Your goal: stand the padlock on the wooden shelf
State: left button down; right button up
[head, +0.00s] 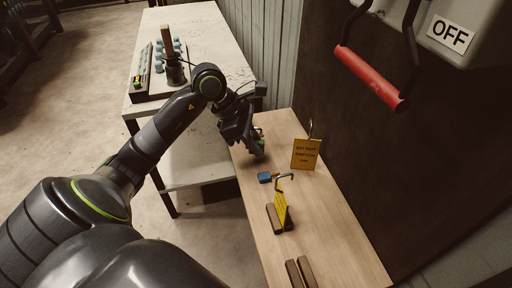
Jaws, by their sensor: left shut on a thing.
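My left gripper (257,151) is low over the far end of the wooden shelf (323,222), fingers pointing down. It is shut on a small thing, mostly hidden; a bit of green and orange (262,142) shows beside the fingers. This may be the padlock, but its shape is not clear. I cannot tell whether it touches the shelf. A small blue block (264,177) sits on the shelf just nearer than the gripper, next to a grey hook (285,177). My right gripper is not in view.
A yellow "do not switch on" tag (306,155) stands near the wall. Another yellow tag (281,208) stands in a wooden block, with more wooden blocks (299,272) nearer. A red-handled switch (370,78) hangs upper right. A white table (205,25) holds a parts tray.

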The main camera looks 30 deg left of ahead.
pick_arm(q)
notch_tip(320, 180, down, 2)
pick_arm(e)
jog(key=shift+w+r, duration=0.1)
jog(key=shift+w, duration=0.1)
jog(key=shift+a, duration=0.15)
pick_arm(q)
jog(key=shift+f, duration=0.15)
jog(key=c, duration=1.4)
grip_release()
jog(key=shift+o, duration=0.2)
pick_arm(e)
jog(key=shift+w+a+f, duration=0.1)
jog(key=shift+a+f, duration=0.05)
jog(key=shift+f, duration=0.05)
pick_arm(q)
jog(key=shift+r, duration=0.25)
jog(key=v, duration=1.2)
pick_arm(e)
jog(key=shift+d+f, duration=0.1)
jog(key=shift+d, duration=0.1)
